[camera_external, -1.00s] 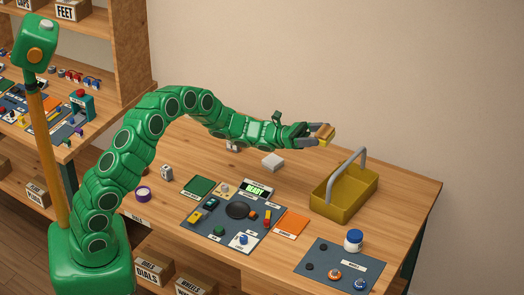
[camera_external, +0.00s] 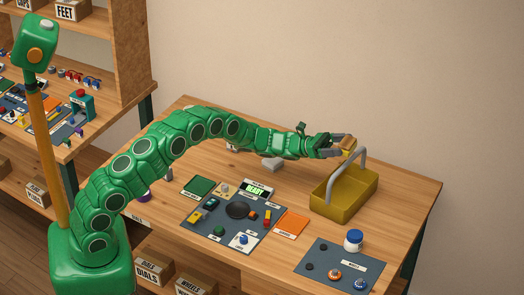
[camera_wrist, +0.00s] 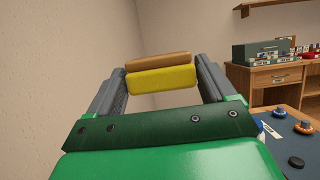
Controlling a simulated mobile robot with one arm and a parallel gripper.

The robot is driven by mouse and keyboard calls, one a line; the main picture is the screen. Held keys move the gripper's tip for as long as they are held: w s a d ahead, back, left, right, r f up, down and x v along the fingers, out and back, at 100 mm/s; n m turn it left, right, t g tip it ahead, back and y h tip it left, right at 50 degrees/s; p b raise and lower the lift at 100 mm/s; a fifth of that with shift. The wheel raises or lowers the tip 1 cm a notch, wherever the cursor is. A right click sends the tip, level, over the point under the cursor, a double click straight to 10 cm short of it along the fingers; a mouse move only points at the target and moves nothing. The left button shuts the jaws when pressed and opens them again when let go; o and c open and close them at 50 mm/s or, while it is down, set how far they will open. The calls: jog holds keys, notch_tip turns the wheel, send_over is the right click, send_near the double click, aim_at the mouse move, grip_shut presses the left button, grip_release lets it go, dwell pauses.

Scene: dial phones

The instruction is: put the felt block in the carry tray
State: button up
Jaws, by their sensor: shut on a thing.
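The felt block (camera_wrist: 160,79), yellow with a tan-brown layer, is between my gripper's fingers in the wrist view. My gripper (camera_external: 343,147) is shut on it; in the external view the block (camera_external: 348,144) shows as a small tan and yellow piece at the fingertips. The carry tray (camera_external: 345,200) is an olive-yellow open box with a grey arched handle (camera_external: 360,158), standing on the table at the right. My gripper is above the tray's back left part, close to the handle in the picture. I cannot tell whether they touch. The tray's inside looks empty where visible.
A dark mat (camera_external: 235,225) with dial parts lies left of the tray. The table's right end is bare.

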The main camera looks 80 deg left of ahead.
jog(key=shift+w+f, duration=0.55)
jog(key=shift+f, duration=0.1)
jog(key=shift+a+f, duration=0.1)
jog(key=shift+f, duration=1.45)
jog(key=shift+f, duration=0.1)
jog(key=o, duration=1)
